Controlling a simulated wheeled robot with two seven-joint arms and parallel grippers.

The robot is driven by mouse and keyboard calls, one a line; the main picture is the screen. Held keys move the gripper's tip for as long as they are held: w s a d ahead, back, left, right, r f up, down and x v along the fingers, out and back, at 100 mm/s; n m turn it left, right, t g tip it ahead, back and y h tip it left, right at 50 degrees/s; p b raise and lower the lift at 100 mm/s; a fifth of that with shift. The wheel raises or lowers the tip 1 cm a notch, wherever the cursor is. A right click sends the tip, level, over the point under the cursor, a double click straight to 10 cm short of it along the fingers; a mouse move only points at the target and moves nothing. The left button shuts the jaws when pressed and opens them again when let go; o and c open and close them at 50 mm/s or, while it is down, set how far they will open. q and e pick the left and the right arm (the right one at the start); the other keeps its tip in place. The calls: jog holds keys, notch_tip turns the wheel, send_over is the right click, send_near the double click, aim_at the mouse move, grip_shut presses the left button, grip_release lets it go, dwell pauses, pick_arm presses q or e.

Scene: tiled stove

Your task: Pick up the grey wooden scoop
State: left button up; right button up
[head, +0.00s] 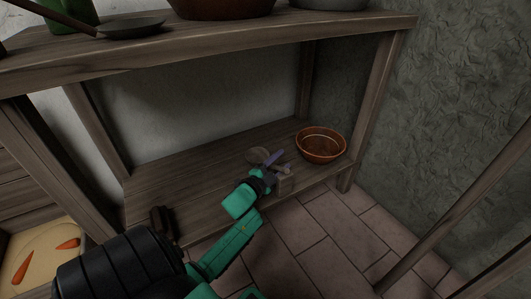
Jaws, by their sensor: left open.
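A small greyish rounded piece (256,155) lies on the lower wooden shelf, just behind my left gripper; it looks like part of the grey wooden scoop. My left gripper (284,161) is open, its two purple fingers low over the shelf beside this piece. The wrist and fingers hide part of that spot, so I cannot tell whether they touch it. A pale brownish block-like shape (286,184) shows under the fingers at the shelf's front edge; I cannot tell whether it belongs to the scoop. My right gripper is not in view.
An orange-brown bowl (321,145) stands right of the gripper on the lower shelf (190,180). The upper shelf (220,48) overhangs it and holds a dark pan (132,27) and other vessels. A post (368,110) bounds the right end. The shelf's left part is mostly bare.

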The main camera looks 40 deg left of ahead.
pick_arm(q)
jog(key=shift+r, duration=0.1)
jog(key=shift+c, duration=0.4)
grip_shut()
